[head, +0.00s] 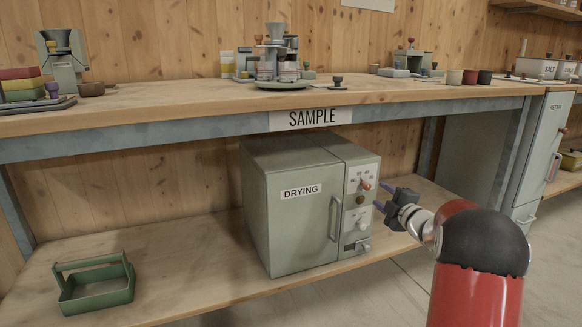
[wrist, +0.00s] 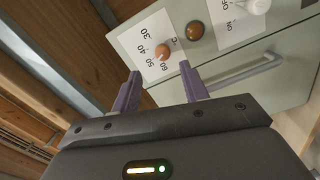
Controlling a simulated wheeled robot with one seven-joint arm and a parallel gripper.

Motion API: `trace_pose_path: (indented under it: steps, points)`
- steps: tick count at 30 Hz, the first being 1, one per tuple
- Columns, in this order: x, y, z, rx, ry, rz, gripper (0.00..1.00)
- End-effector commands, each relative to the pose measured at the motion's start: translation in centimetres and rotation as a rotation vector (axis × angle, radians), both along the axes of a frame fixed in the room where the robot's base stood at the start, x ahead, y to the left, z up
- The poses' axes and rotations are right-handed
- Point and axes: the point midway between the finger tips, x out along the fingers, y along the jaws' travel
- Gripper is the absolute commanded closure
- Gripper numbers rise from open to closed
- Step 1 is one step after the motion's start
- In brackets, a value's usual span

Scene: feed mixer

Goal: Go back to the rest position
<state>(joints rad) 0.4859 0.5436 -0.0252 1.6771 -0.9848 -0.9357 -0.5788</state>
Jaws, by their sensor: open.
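My gripper (head: 382,197) is at the end of my arm, in front of the right side of the drying oven's control panel in the head view. In the wrist view my gripper (wrist: 158,82) shows two purple fingers held apart, with nothing between them. The drying oven (head: 290,220) is a grey-green box labelled DRYING on the lower shelf, with its door closed. Its orange-brown dial (wrist: 162,52) is just beyond the fingertips in the wrist view, and the pointer is near the 50 and 60 marks. I cannot tell whether the fingers touch it.
A wooden bench top (head: 240,106) with a SAMPLE label runs above the oven, holding a grinder, cups and boxes. A green open carrier (head: 96,287) stands on the lower shelf (head: 190,275) at left. A grey cabinet (head: 540,150) stands at right. The floor between is clear.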

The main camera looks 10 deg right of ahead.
Motion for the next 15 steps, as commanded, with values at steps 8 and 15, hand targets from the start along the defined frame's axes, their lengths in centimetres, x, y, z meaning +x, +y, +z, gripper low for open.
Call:
trace_pose_path:
  steps: [8, 15]
  points:
    - [-5.4, 3.7, 7.0, 0.226, 0.152, -0.297, 0.56]
    - [-16.4, 8.5, 7.8, 0.551, 0.378, -0.564, 0.56]
